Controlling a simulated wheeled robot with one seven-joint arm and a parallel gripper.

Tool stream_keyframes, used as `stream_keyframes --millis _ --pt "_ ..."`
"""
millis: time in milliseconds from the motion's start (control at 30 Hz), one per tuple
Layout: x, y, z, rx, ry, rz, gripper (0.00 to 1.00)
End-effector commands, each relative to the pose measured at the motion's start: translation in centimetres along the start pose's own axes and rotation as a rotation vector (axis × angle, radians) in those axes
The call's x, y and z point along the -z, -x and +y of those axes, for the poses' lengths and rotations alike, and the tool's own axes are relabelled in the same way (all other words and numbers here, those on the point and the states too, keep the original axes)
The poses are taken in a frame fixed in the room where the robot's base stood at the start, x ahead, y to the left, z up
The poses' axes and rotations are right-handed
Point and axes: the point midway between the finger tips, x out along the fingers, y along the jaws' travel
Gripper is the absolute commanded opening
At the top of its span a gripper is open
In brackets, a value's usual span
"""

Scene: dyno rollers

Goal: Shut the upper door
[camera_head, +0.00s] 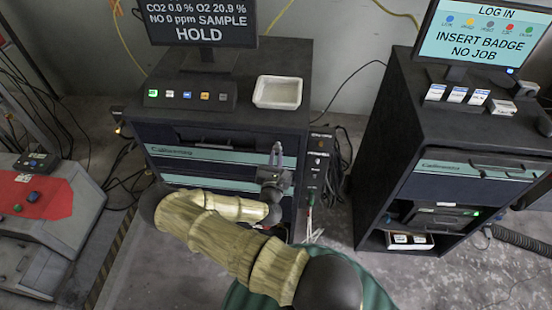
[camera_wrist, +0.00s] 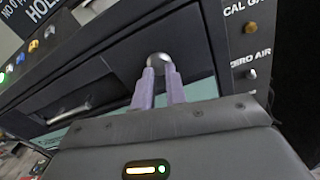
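The middle cabinet (camera_head: 300,90) has an upper black front with a dark handle area (camera_head: 205,141) and a teal band (camera_head: 215,155) below it. I cannot tell how far this upper door stands open. My gripper (camera_head: 277,150) is in front of the right part of that front. In the wrist view, the gripper's two pale fingers (camera_wrist: 158,80) are close together before the dark front, with a rounded silver piece (camera_wrist: 158,60) at their tips. I cannot tell whether they hold it. A silver bar handle (camera_wrist: 70,112) shows to the left. My arm hides the cabinet's lower part.
A white tray (camera_head: 278,93), a button box (camera_head: 190,94) and a monitor (camera_head: 203,20) stand on the cabinet. A control strip (camera_head: 317,165) with knobs runs along its right side. Another cabinet (camera_head: 440,150) stands right, and a red-topped machine (camera_head: 45,200) left. Cables hang between.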

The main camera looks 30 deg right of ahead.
Motion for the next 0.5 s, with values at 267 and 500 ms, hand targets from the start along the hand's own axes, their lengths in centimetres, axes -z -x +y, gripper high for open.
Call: stream_keyframes --millis 267,500 --pt "0.00 0.00 0.00 0.000 0.000 0.000 0.52" --pt "0.04 0.15 0.00 0.000 0.000 0.000 0.52"
